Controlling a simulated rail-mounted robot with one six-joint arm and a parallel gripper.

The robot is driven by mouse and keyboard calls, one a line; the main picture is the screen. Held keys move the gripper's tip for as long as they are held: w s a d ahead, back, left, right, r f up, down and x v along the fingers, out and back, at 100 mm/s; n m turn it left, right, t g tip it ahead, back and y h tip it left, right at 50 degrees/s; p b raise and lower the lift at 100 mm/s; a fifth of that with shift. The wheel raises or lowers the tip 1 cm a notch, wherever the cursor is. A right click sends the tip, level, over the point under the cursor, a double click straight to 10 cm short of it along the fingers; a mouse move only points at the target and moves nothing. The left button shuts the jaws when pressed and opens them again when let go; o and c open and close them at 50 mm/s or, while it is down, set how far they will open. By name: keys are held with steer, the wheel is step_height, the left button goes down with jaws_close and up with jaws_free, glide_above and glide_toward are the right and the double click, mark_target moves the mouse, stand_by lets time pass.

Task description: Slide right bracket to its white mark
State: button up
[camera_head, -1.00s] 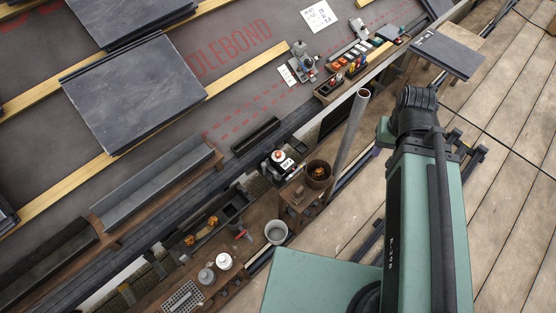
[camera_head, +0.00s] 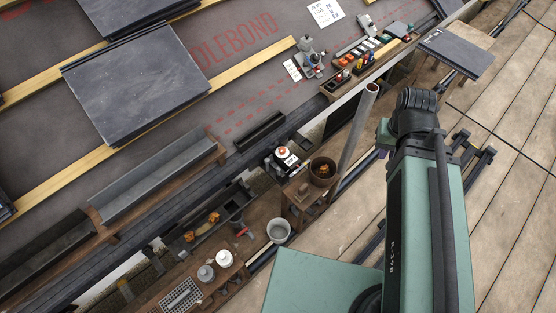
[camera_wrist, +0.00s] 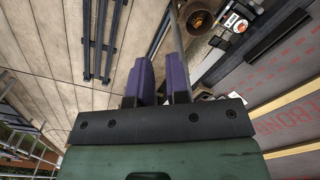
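My gripper (camera_wrist: 159,78) shows in the wrist view as two purple fingers with a gap between them, open and with nothing seen between them. In the head view it is mostly hidden behind my green arm. Small grey clips (camera_head: 125,291), possibly brackets, sit along the pale board at the roof's lower edge in the head view. They are too small to tell which is the right bracket. I cannot make out its white mark for certain. In the head view my arm stands well to the right of these clips.
A grey pipe (camera_head: 358,130) stands upright near my arm, beside a brown bucket (camera_head: 322,172).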

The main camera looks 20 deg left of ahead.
steer(key=shift+n+y, duration=0.4)
steer(key=shift+n, duration=0.3)
steer(key=w+a+f+b, duration=0.2)
steer(key=f+b, duration=0.3)
steer(key=f, duration=0.1)
steer(key=w+a+f+b, duration=0.2)
steer(key=f+b, duration=0.3)
steer(key=f, duration=0.2)
steer(key=w+a+f+b, duration=0.2)
steer(key=a+f+b, duration=0.1)
steer(key=f+b, duration=0.3)
steer(key=shift+w+a+f, duration=0.1)
steer(key=shift+w+f, duration=0.05)
steer(key=shift+f, duration=0.25)
jaws_close()
steer(key=n+g+y+b, duration=0.1)
steer(key=n+y+b, duration=0.65)
steer(key=b, duration=2.15)
glide_above(280, 162)
steer(key=s+a, duration=0.1)
steer(key=a, duration=0.1)
steer(key=shift+n+h, duration=0.65)
steer(key=shift+n, duration=0.1)
step_height(280, 162, down, 26)
steer(key=shift+a, duration=0.1)
steer(key=shift+s+a+r, duration=0.1)
